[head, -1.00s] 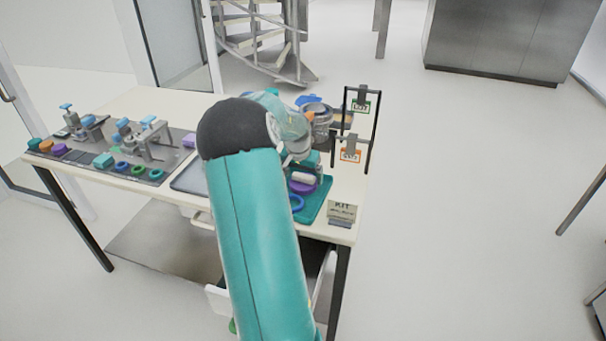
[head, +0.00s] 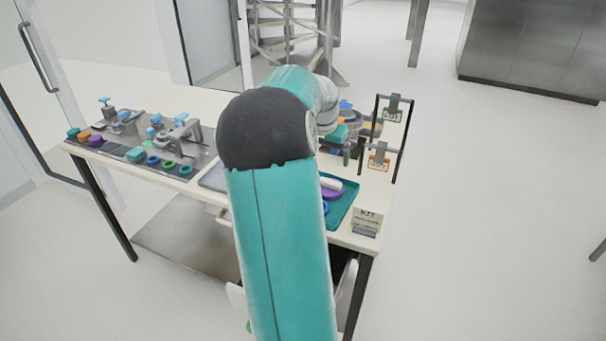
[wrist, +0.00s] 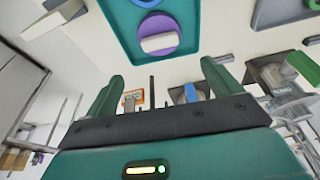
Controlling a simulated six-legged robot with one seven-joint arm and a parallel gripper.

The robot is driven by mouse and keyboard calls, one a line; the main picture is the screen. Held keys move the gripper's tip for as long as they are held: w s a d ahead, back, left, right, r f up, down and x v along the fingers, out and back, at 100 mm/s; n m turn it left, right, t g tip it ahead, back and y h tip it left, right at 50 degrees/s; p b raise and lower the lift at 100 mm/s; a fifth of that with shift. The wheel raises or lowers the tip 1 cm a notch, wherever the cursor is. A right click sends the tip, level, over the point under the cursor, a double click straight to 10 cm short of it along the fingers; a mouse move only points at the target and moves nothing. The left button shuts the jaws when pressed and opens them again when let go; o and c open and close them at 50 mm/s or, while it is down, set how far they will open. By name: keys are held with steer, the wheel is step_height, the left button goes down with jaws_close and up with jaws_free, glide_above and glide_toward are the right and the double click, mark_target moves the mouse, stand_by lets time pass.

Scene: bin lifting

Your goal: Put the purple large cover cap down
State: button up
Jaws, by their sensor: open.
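The purple large cover cap (wrist: 160,28) lies in the teal tray (wrist: 122,22), with a pale bar across its face. In the head view the cap (head: 332,194) shows at the right end of the table, partly hidden by my arm, in the tray (head: 345,207). My gripper (wrist: 160,72) is open, its two green fingers wide apart with nothing between them. It is apart from the cap. In the head view the gripper (head: 345,148) shows partly beyond my arm, above the table behind the tray.
A KIT sign (head: 367,221) stands at the table's front right corner. An orange-framed sign (head: 378,162) and a green-framed sign (head: 392,115) hang on black stands at the right edge. A grey mat (head: 137,140) with clamps and coloured parts fills the left side.

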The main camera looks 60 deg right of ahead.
steer(key=w+a+r+n+t+y, duration=0.1)
steer(key=w+a+r+n, duration=0.2)
steer(key=a, duration=0.7)
steer(key=w+a+r+n+t, duration=0.2)
steer(key=w+a, duration=0.1)
steer(key=a, duration=0.8)
steer(key=w+a+r+n+t+y, duration=0.1)
steer(key=w+a+r+n, duration=0.25)
steer(key=a, duration=0.65)
steer(key=s+a+n, duration=0.4)
steer(key=s+a, duration=0.1)
steer(key=a, duration=0.6)
steer(key=s+a+f+n+t+y, duration=0.1)
steer(key=s+a+n, duration=0.3)
steer(key=a, duration=0.8)
steer(key=shift+s+a+f+n, duration=0.15)
steer(key=shift+s+f+n, duration=0.2)
steer(key=shift+s, duration=0.1)
